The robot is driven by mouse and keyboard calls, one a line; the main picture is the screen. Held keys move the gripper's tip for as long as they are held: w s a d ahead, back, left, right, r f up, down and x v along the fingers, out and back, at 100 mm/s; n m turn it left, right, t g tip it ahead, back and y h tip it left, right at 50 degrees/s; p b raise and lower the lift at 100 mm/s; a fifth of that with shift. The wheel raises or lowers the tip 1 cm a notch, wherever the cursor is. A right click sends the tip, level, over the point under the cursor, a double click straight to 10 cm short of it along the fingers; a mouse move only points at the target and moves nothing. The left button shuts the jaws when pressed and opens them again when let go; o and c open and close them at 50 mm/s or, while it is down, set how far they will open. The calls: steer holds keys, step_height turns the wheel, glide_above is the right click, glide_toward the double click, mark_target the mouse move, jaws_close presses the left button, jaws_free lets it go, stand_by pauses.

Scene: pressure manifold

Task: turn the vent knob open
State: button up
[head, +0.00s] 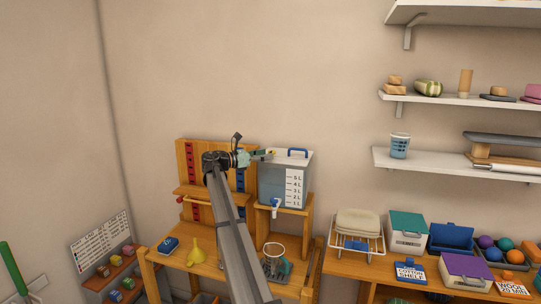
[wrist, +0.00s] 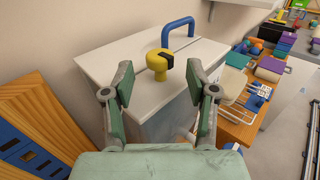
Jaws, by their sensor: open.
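The vent knob (wrist: 157,67) is yellow with a black patch on one side. It stands upright on the white lid (wrist: 108,62) of a clear water tank. In the head view the tank (head: 284,180) sits on a wooden stand, with a litre scale on its front and the small yellow knob (head: 272,153) at its top left. My gripper (wrist: 160,82) is open and empty. Its two green fingers frame the knob in the wrist view, one to each side and apart from it. In the head view my gripper (head: 263,154) is level with the tank top.
A blue handle (wrist: 178,32) rises from the lid behind the knob. A wooden panel (head: 207,155) with red and blue strips stands left of the tank. A tap (head: 275,206) is on the tank's front. A yellow funnel (head: 196,253) and a beaker (head: 274,255) are below.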

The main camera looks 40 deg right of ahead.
steer(key=w+a, duration=0.1)
steer(key=a, duration=0.7)
steer(key=shift+w, duration=0.25)
